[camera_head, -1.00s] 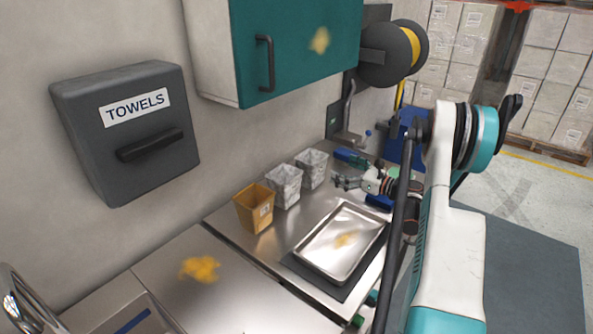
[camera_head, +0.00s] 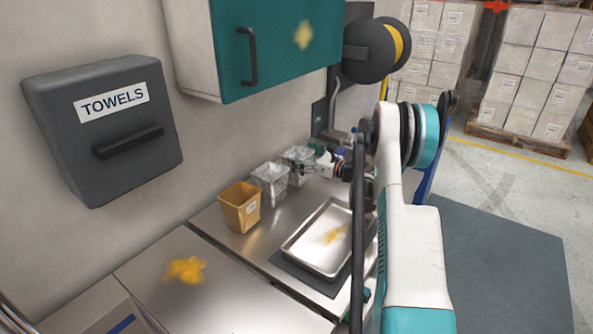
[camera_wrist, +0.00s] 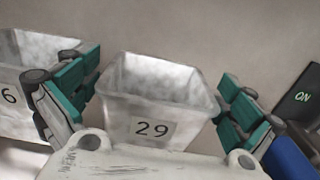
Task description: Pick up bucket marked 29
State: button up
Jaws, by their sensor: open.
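The pale, square, open-topped bucket marked 29 (camera_wrist: 152,105) stands upright in the middle of the wrist view, its label facing me. In the head view it is the farthest of the row along the wall (camera_head: 297,152), partly hidden by my gripper (camera_head: 311,168). In the wrist view my gripper (camera_wrist: 160,75) is open, with one teal finger on each side of the bucket. The left finger is by the gap to the neighbouring bucket. I cannot tell whether either finger touches the bucket, but nothing is gripped.
A similar pale bucket (camera_wrist: 22,70), its label showing a 6, stands close on the left. A yellow-orange bucket (camera_head: 239,208) is nearer the head camera. A metal tray (camera_head: 292,250) lies on a dark mat. A dark ON panel (camera_wrist: 298,97) and blue object (camera_wrist: 290,160) are at right.

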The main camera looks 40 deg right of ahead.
jog(key=shift+x, duration=0.9)
jog(key=c, duration=1.8)
jog(key=shift+r, duration=0.1)
